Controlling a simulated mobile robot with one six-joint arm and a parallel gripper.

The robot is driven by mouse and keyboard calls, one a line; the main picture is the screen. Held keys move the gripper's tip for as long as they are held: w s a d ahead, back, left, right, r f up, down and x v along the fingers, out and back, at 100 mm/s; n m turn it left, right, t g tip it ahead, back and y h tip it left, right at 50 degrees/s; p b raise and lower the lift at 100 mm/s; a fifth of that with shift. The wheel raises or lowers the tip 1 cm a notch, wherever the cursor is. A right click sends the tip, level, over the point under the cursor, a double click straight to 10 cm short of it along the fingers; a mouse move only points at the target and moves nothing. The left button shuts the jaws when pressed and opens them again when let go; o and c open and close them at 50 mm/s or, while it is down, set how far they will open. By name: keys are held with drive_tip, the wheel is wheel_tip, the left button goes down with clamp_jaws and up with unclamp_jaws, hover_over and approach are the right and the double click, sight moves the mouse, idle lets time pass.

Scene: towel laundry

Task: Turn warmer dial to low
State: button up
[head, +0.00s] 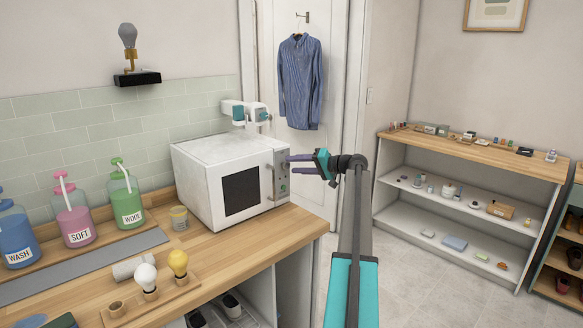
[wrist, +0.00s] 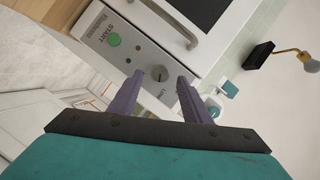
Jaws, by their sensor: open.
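The towel warmer (head: 208,165) is a white box with a dark window, standing on the wooden counter against the wall. Its control panel faces my gripper (head: 292,165), whose purple fingers point at it. In the wrist view the round grey dial (wrist: 158,73) sits on the panel beside a green START button (wrist: 114,39). Small lettering that seems to read LOW is near the dial. My gripper (wrist: 157,78) is open and empty, one finger to each side of the dial. I cannot tell whether the fingers touch the panel.
Labelled WASH, SOFT and WOOL bottles (head: 126,200) stand left on the counter (head: 235,248), with a small tin (head: 179,217) and bulbs on a wooden holder (head: 150,300) nearer me. A door with a blue shirt (head: 300,80) is behind. A shelf (head: 470,160) stands right; floor between is clear.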

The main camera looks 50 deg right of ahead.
drive_tip(key=b+v, duration=0.2)
drive_tip(key=v, duration=0.9)
drive_tip(key=shift+s+r, duration=0.15)
drive_tip(key=shift+s, duration=0.05)
